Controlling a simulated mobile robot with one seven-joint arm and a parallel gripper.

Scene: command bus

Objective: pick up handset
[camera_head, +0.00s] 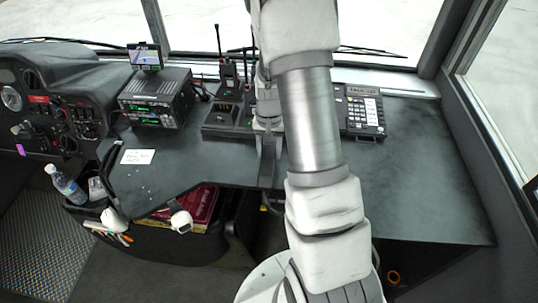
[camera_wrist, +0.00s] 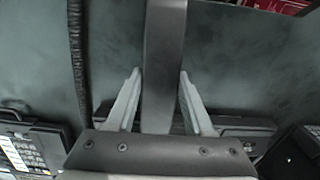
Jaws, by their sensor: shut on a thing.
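My gripper (camera_wrist: 160,74) is shut on a dark grey handset (camera_wrist: 164,40), with one pale finger on each side of it in the wrist view. The handset's far end runs up out of the top of that view. In the head view, the gripper (camera_head: 266,126) is partly hidden by my arm, and the handset (camera_head: 267,164) shows as a dark upright bar below it, over the dashboard counter. The desk phone (camera_head: 362,110) with its keypad stands to the right of my arm; part of it shows at the left of the wrist view (camera_wrist: 22,152).
A black coiled cord (camera_wrist: 76,50) runs beside the handset. Radio units (camera_head: 155,98) and a charger with walkie-talkies (camera_head: 228,105) stand left of my arm. The dark counter (camera_head: 425,170) is clear at the right. A bottle (camera_head: 66,185) stands at the far left.

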